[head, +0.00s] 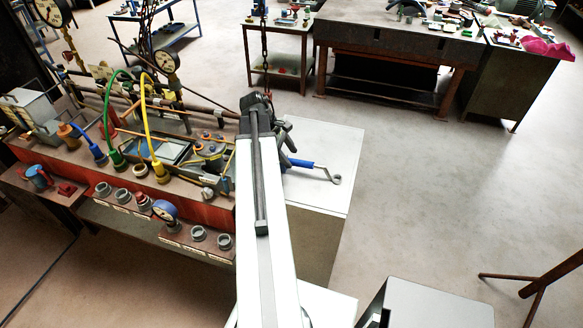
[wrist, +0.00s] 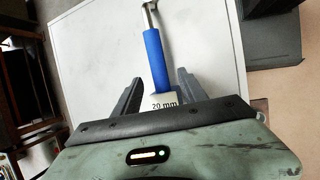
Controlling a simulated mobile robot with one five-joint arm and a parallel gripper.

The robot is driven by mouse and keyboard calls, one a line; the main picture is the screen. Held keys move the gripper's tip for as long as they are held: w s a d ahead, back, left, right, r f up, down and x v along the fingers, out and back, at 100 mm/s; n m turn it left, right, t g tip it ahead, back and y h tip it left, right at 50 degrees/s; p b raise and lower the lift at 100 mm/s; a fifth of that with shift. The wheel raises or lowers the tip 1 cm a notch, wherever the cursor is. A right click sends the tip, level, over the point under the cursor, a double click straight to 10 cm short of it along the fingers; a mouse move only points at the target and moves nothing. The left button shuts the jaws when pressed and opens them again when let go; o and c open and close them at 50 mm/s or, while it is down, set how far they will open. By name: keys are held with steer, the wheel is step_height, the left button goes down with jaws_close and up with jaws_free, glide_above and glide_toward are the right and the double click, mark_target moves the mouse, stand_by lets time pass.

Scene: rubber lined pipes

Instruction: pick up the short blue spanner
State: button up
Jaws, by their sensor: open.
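The short blue spanner (head: 307,164) lies on a white tabletop (head: 338,140) to the right of my arm in the head view. It has a blue handle and a grey ring end at its right. In the wrist view the blue handle (wrist: 154,58) runs up the picture, with its metal end at the top edge. A white label reading "20 mm" shows at the handle's near end. My gripper (wrist: 157,84) is open, with one dark finger on each side of the handle's near part. I cannot tell how far above the tabletop the fingers are. In the head view the jaws are small and partly hidden.
A red-brown bench (head: 110,185) with gauges, hoses and pipe fittings stands left of my arm. Cluttered workbenches (head: 395,45) stand at the back. A brown stand (head: 540,285) is at the lower right. The floor (head: 430,190) to the right is clear.

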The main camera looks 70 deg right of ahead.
mark_target(294, 160)
steer(key=b+x, duration=0.3)
steer(key=x, duration=0.1)
steer(key=shift+s+f+b, duration=0.15)
steer(key=shift+f+b, duration=0.15)
steer(key=shift+f, duration=0.1)
steer(key=shift+d+r, duration=0.1)
steer(key=shift+r, duration=0.05)
jaws_close()
steer(key=shift+r, duration=0.1)
